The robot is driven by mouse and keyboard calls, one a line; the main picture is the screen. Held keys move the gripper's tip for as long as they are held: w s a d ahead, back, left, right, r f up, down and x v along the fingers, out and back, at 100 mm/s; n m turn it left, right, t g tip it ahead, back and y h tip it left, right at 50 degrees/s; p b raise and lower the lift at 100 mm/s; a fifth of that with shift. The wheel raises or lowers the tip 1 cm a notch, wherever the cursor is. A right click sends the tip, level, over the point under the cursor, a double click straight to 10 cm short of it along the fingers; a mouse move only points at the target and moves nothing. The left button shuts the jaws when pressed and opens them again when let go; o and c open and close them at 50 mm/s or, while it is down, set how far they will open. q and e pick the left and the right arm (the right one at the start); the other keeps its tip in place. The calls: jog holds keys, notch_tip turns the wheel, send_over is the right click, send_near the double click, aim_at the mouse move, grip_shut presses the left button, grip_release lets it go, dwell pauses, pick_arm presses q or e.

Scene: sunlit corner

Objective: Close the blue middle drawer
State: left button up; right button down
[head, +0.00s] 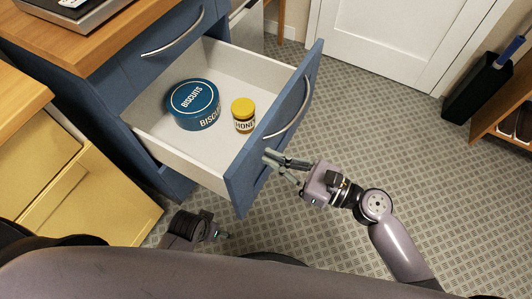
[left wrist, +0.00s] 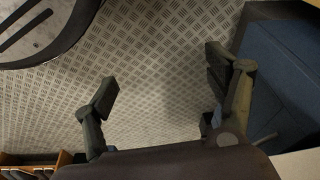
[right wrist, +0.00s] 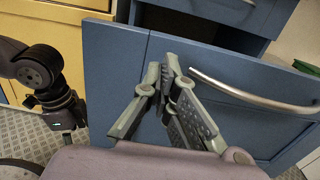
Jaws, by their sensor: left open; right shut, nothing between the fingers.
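The blue middle drawer (head: 285,125) stands pulled out from the blue cabinet (head: 115,105) in the head view. Its front carries a curved metal handle (right wrist: 250,95), large in the right wrist view. Inside the drawer are a blue biscuit tin (head: 194,104) and a honey jar (head: 243,114) with a yellow lid. My right gripper (head: 270,161) is shut and empty, its fingertips close to the drawer front beside the handle; I cannot tell if they touch it. My left gripper (left wrist: 160,85) is open and empty over the floor; in the head view its fingers are mostly hidden.
Yellow drawers (head: 75,185) stand at the left, below a wooden worktop (head: 100,38). A white door (head: 385,35) is at the back and a wooden shelf (head: 505,110) at the right. The patterned floor (head: 385,130) right of the drawer is clear.

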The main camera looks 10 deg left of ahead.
jog(key=shift+x, duration=1.05)
pick_arm(q)
jog(key=shift+s+f, duration=0.15)
jog(key=shift+f, duration=0.1)
